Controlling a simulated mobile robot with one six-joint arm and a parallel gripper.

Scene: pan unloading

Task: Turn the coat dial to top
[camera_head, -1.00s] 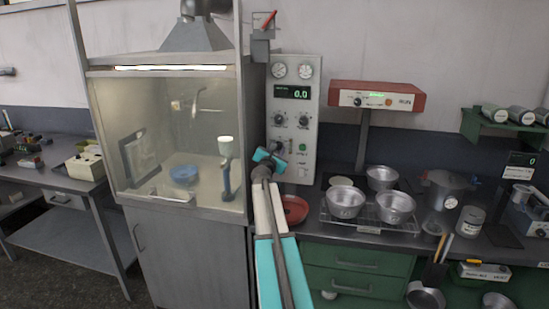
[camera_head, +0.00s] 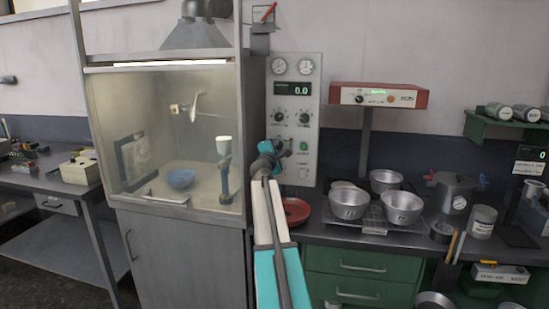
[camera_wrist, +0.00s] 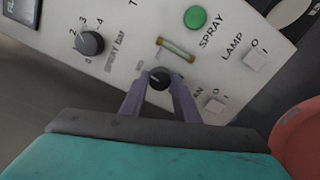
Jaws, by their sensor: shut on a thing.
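The coat dial, a small black knob (camera_wrist: 159,78), sits on the pale control panel below the "SPRAY bar" dial (camera_wrist: 90,43). Its own label is not readable. My gripper (camera_wrist: 160,82) is shut on it, one finger on each side. A faint light mark shows on the knob's left side in the wrist view; its exact setting cannot be told. In the head view my gripper (camera_head: 282,150) is at the lower left of the control panel (camera_head: 313,165) and hides the dial.
A green button (camera_wrist: 195,18) and a small glass tube (camera_wrist: 176,49) are close beside the knob, with a lamp switch (camera_wrist: 256,60) further right. A red dish (camera_head: 297,212) lies under the panel. Metal pans (camera_head: 348,203) stand to the right. A glass-fronted booth (camera_head: 178,135) is left.

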